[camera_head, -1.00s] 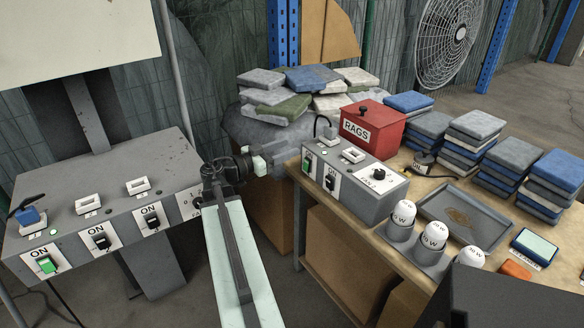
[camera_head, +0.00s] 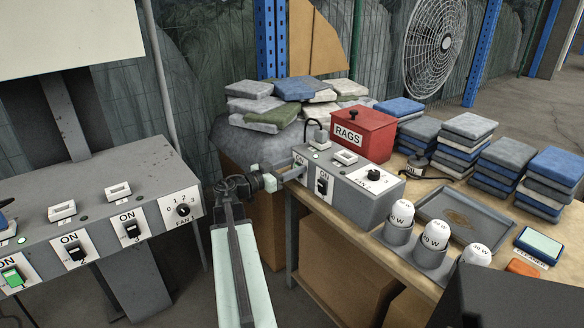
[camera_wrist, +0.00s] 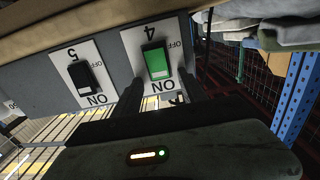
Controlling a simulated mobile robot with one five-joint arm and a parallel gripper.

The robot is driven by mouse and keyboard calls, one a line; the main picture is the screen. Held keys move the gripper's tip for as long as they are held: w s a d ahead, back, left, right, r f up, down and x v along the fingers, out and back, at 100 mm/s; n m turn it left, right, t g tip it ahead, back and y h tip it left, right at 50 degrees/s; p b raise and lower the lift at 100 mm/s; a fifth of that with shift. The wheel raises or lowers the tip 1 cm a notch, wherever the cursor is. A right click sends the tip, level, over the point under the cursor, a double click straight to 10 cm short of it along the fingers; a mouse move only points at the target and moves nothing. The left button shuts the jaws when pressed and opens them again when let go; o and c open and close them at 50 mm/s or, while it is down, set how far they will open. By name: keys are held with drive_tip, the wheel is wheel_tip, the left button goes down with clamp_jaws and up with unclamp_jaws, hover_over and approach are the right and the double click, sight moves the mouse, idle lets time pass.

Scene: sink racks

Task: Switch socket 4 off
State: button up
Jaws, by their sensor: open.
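Socket 4's switch (camera_wrist: 157,62) is a rocker lit green on a white plate in the wrist view, with ON and OFF marked beside it. The plate appears upside down there. My gripper (camera_wrist: 165,100) is open and empty, its dark fingers just below the plate in that picture; I cannot tell whether they touch it. In the head view my gripper (camera_head: 284,176) is at the left front end of the grey right-hand box (camera_head: 362,200) and hides most of switch 4. Socket 5's switch (camera_wrist: 86,78) beside it is dark.
A second grey box (camera_head: 100,220) with switches and a fan dial (camera_head: 183,210) stands at left. On the wooden table (camera_head: 300,195) are a red rags box (camera_head: 364,133), bulbs in holders (camera_head: 434,236), a tray (camera_head: 465,225) and stacked cloths (camera_head: 470,130).

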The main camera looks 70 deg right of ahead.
clamp_jaws()
drive_tip(key=g+h+b, duration=0.1)
drive_tip(key=b, duration=0.3)
drive_tip(key=f+h+b, duration=0.1)
drive_tip(key=h+b, duration=0.1)
drive_tip(key=b, duration=0.2)
drive_tip(key=shift+w+a+g, duration=0.1)
drive_tip(key=shift+a+g, duration=0.2)
drive_tip(key=shift+g, duration=0.1)
unclamp_jaws()
